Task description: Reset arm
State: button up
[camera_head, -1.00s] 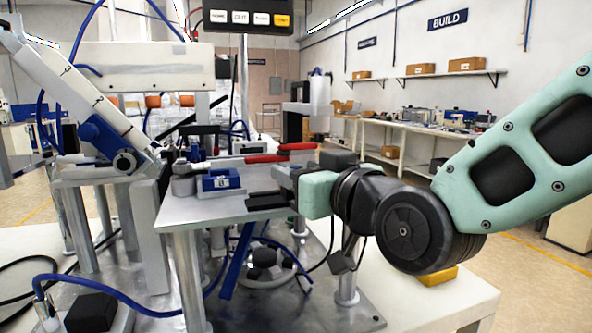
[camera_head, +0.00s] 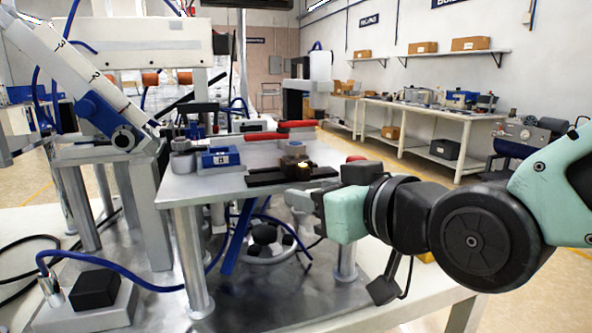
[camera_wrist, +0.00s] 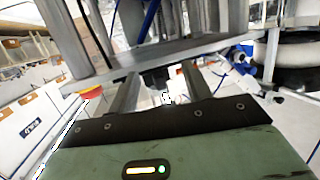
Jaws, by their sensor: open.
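My gripper (camera_head: 302,203) is at the right front edge of the metal platform (camera_head: 220,186), with its pale fingers pointing left. In the wrist view, the two metal fingers of the gripper (camera_wrist: 160,85) stand apart with nothing held between them. A dark fixture (camera_head: 264,181) with a brown block (camera_head: 293,160) lies on the platform, just behind and above the fingers in the head view. My teal wrist and black joints run off to the right.
A blue block (camera_head: 220,160) and red-handled clamps (camera_head: 262,136) sit on the platform. Metal legs (camera_head: 190,265) and blue tubing are below it. A red and yellow button (camera_wrist: 92,92) shows in the wrist view.

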jog(key=s+d+f+g+h, duration=0.1)
jog(key=s+f+g, duration=0.2)
jog(key=f, duration=0.3)
jog(key=s+f+g+h, duration=0.2)
jog(key=s+f+g, duration=0.1)
jog(key=f, duration=0.2)
jog(key=s+d+f+n+g+h, duration=0.1)
jog(key=s+d+f+g+h, duration=0.4)
jog(key=s+d, duration=0.4)
notch_tip(320, 180, up, 15)
jog(key=s+g+p, duration=0.2)
jog(key=p, duration=1.4)
jog(key=shift+a+p, duration=0.3)
jog(key=shift+a, duration=0.1)
